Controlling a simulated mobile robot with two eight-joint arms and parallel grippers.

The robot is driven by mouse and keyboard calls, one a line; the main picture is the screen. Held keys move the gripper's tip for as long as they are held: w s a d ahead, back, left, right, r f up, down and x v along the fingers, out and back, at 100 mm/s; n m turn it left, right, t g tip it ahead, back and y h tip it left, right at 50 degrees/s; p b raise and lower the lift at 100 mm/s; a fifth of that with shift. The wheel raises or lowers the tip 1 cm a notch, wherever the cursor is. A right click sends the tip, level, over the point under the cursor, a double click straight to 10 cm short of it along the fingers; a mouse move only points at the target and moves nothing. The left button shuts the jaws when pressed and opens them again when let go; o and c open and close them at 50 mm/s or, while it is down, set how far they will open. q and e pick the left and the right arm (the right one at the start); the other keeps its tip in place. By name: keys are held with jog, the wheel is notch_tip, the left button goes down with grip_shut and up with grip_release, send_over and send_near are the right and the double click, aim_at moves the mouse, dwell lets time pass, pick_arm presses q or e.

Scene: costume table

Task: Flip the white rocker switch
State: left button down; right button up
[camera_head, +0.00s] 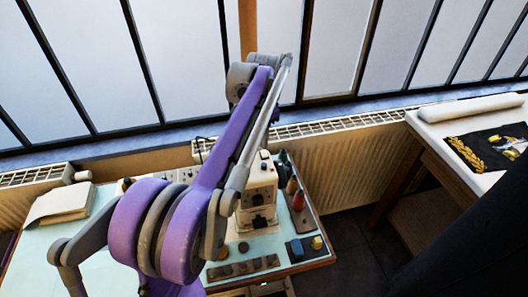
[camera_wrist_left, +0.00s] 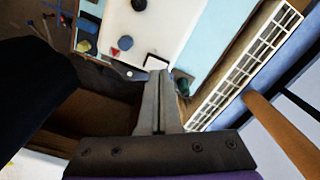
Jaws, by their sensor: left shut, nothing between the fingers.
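A white sewing machine (camera_head: 259,187) stands on the pale table, partly covered by my purple left arm in the head view. It also shows from above in the left wrist view (camera_wrist_left: 170,30), with small dark, red and blue parts on or beside it. I cannot make out the white rocker switch for certain in either view. My left gripper (camera_wrist_left: 160,73) is shut and empty, its fingertips by the near end of the white machine body. I cannot tell whether they touch it. In the head view my arm hides the gripper. My right gripper is not in view.
Red and orange spools (camera_head: 292,186) stand right of the machine. A dark tray (camera_head: 300,250) lies at the table's front right. A white book (camera_head: 60,204) lies at left. A radiator (camera_head: 345,160) runs behind; another table (camera_head: 480,115) stands at right.

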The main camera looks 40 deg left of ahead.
aim_at(265, 153)
pick_arm(q)
notch_tip(265, 153, up, 5)
jog(key=shift+w+r+p, duration=0.1)
jog(key=shift+p, duration=1.1)
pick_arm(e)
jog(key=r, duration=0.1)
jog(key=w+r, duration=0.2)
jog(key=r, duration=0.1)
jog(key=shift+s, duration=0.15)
pick_arm(q)
jog(key=shift+s+d, duration=0.2)
jog(key=shift+d, duration=0.2)
jog(key=s+d+f+n+t, duration=0.1)
jog(key=s+d+f+t, duration=0.2)
jog(key=s+d+f, duration=0.4)
jog(key=s+d+f+t, duration=0.2)
jog(key=s+d+f, duration=0.5)
jog(key=s+d, duration=0.3)
jog(key=shift+s+d+f+n+t, duration=0.15)
jog(key=shift+s+d+n+t, duration=0.2)
jog(key=shift+d, duration=0.65)
